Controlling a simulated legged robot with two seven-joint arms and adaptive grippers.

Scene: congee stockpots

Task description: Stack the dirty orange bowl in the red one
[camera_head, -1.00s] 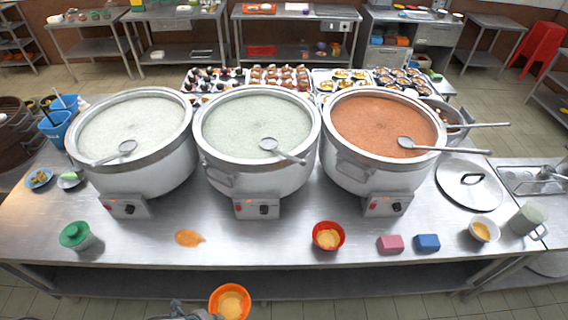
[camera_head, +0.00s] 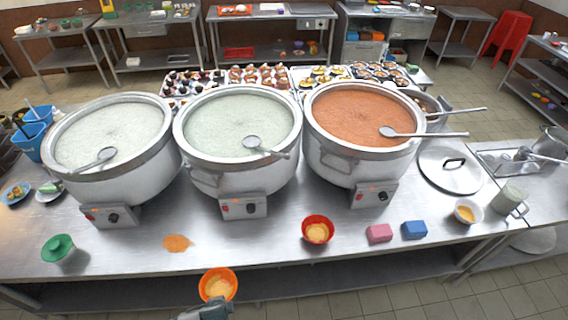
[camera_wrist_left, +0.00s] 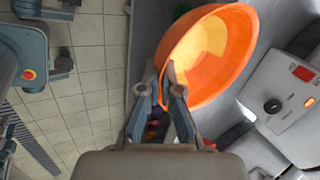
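The orange bowl (camera_head: 218,284), with yellowish residue inside, is in the head view at the table's front edge, left of and nearer than the red bowl. My left gripper (camera_head: 205,308) is shut on its rim; in the left wrist view the two fingertips (camera_wrist_left: 169,88) pinch the rim of the tilted orange bowl (camera_wrist_left: 212,55). The red bowl (camera_head: 317,230) stands upright on the steel table, with similar yellowish residue inside. It is apart from the orange bowl. My right gripper is not seen in either view.
A pink sponge (camera_head: 379,233) and a blue sponge (camera_head: 414,229) lie right of the red bowl. Three large stockpots stand behind. The table between spill and red bowl is clear.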

